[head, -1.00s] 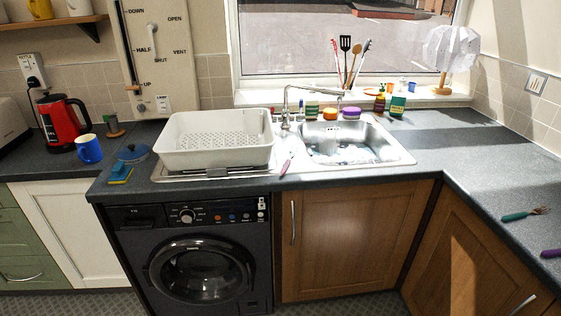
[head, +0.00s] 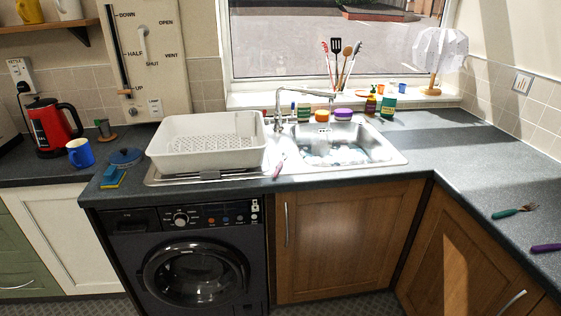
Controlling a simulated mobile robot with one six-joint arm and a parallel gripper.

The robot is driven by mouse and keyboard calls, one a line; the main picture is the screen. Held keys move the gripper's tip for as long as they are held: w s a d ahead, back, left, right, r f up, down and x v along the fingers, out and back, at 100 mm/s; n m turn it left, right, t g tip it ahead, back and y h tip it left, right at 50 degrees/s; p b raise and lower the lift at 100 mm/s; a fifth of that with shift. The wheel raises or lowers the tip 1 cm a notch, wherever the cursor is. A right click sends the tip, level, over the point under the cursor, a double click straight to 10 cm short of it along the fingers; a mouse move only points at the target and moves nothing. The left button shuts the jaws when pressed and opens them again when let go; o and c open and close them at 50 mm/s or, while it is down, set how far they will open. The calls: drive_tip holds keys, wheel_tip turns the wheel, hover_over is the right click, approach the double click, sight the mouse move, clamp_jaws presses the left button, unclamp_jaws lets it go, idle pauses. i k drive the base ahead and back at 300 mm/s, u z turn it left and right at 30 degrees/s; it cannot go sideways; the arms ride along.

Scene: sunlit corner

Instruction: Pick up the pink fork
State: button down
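A slim utensil with a pink handle (head: 279,166) lies near the front edge of the sink unit, between the white dish rack (head: 208,141) and the sink bowl (head: 345,146). It is too small to tell for sure that it is a fork. My gripper is not in view, and no part of my arm shows near the utensil.
A teal-handled fork (head: 513,211) and a purple-handled utensil (head: 545,248) lie on the right counter. The tap (head: 278,110) rises behind the pink utensil. A blue mug (head: 80,152), a red kettle (head: 53,126) and a sponge (head: 112,177) are at left.

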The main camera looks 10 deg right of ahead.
sight(278, 167)
drive_tip(key=i, duration=0.95)
drive_tip(key=z, duration=0.05)
